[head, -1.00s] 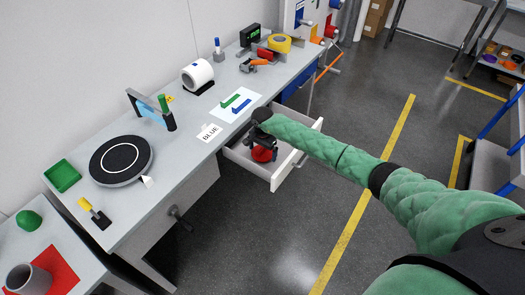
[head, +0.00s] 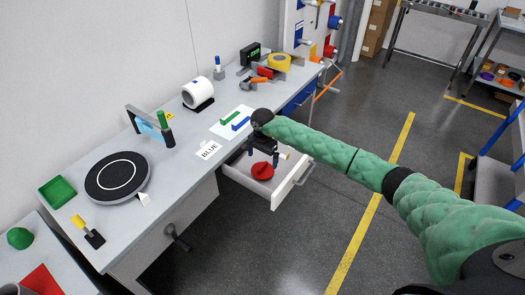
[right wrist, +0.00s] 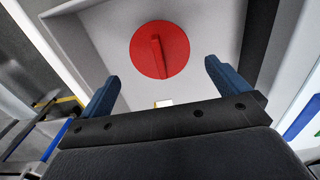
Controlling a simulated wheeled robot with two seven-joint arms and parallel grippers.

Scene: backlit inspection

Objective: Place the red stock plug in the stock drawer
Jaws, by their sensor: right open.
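The red stock plug (head: 262,171), a round disc with a raised grip bar, lies in the open stock drawer (head: 279,197). It also shows in the right wrist view (right wrist: 160,50), flat on the white drawer floor (right wrist: 215,30). My right gripper (head: 263,158) is just above the plug in the head view. In the right wrist view its two blue-padded fingers (right wrist: 160,82) are apart with nothing between them, and the plug lies beyond the fingertips. The gripper is apart from the plug. My left gripper is not in view.
The workbench (head: 150,220) beside the drawer holds a black turntable (head: 118,177), a green tray (head: 58,190), a white roll (head: 198,92) and a "BLUE" card (head: 208,150). Open floor lies right of the drawer.

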